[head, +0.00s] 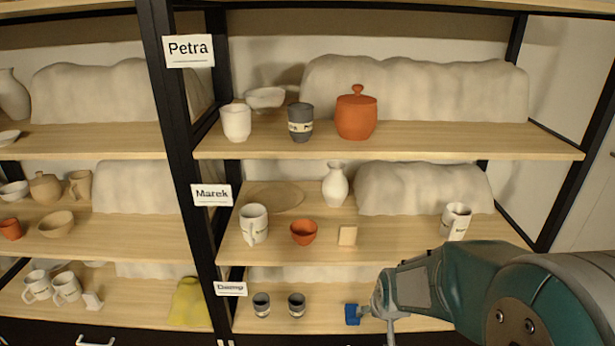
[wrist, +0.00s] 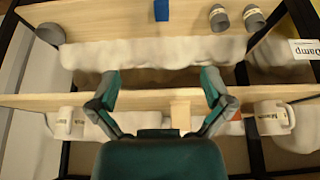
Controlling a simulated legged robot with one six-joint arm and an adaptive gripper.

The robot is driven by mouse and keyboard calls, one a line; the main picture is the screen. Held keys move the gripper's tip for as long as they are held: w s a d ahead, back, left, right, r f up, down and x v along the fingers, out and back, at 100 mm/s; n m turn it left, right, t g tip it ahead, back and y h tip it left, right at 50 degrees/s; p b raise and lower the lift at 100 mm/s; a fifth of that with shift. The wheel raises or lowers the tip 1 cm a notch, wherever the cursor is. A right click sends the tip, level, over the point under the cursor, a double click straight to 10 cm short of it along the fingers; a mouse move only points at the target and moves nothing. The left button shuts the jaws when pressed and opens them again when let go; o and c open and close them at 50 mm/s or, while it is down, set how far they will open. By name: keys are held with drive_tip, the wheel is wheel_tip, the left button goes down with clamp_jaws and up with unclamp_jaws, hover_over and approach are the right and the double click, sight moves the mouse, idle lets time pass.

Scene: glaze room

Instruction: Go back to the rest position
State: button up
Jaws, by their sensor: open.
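My gripper (head: 384,300) is at the lower right in the head view, in front of the bottom shelf of the right rack. In the wrist view my gripper (wrist: 161,76) shows its two fingers spread wide, with nothing between them. That view is upside down compared with the head view. A small blue object (head: 352,314) appears beside the gripper in the head view; in the wrist view it lies on the bottom shelf, apart from the fingers. My arm comes in from the right and hides part of the lower shelves.
Two grey cups (head: 261,304) (head: 297,305) stand on the bottom shelf. On the middle shelf are a white mug (head: 254,224), a red bowl (head: 303,232), a tan block (head: 347,235) and another mug (head: 456,221). The top shelf holds an orange lidded jar (head: 356,116).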

drive_tip(key=s+r, duration=1.7)
drive_tip(key=s, duration=0.2)
drive_tip(key=shift+s+t, duration=0.2)
drive_tip(key=shift+t, duration=0.1)
